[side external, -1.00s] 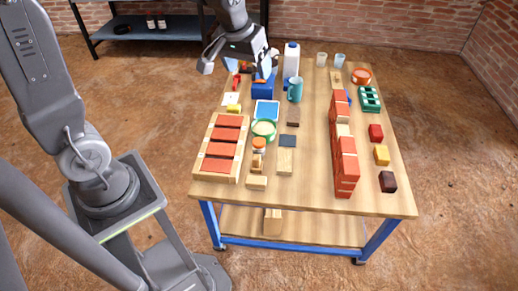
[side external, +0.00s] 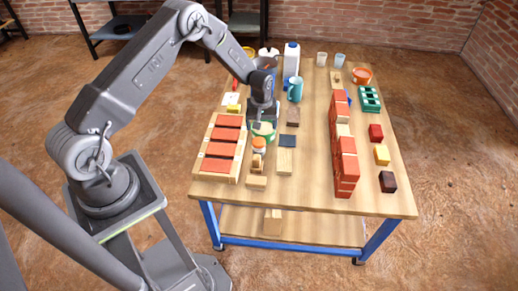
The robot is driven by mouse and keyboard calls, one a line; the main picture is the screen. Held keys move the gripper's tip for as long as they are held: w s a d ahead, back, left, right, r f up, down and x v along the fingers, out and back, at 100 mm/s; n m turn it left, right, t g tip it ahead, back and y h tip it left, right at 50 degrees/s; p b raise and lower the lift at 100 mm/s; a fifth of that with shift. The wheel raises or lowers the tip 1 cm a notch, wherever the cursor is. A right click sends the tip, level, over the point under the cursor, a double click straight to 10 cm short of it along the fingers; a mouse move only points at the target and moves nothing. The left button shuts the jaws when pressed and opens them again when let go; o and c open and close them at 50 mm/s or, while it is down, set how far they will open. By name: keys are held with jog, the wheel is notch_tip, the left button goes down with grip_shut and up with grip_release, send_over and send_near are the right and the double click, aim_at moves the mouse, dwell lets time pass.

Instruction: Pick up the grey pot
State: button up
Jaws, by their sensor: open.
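My gripper (side external: 262,122) is open and points down over the left-middle of the table. It is just above or at a round green-rimmed bowl (side external: 263,137) with a pale inside, and it partly covers this bowl. I cannot tell if they touch. I cannot clearly make out a grey pot. A pale grey-white thing (side external: 268,51) shows at the back left, behind my wrist and left of the white carton, and is mostly hidden. I cannot tell whether it is the pot. Nothing shows between my fingers.
A white carton (side external: 291,62) and a teal mug (side external: 295,90) stand behind and right of my gripper. A tray of red bricks (side external: 222,147) lies left. An orange-topped jar (side external: 259,146) stands in front.

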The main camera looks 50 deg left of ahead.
aim_at(261, 141)
notch_tip(261, 141, down, 7)
jog(key=shift+r, duration=0.1)
jog(key=shift+s+a+f, duration=0.1)
jog(key=shift+s+f, duration=0.1)
jog(key=shift+f, duration=1.2)
jog(key=shift+s+a+f, duration=0.1)
jog(key=shift+s+f, duration=0.05)
jog(key=shift+f, duration=1.2)
jog(key=c, duration=1)
jog(key=shift+r, duration=0.15)
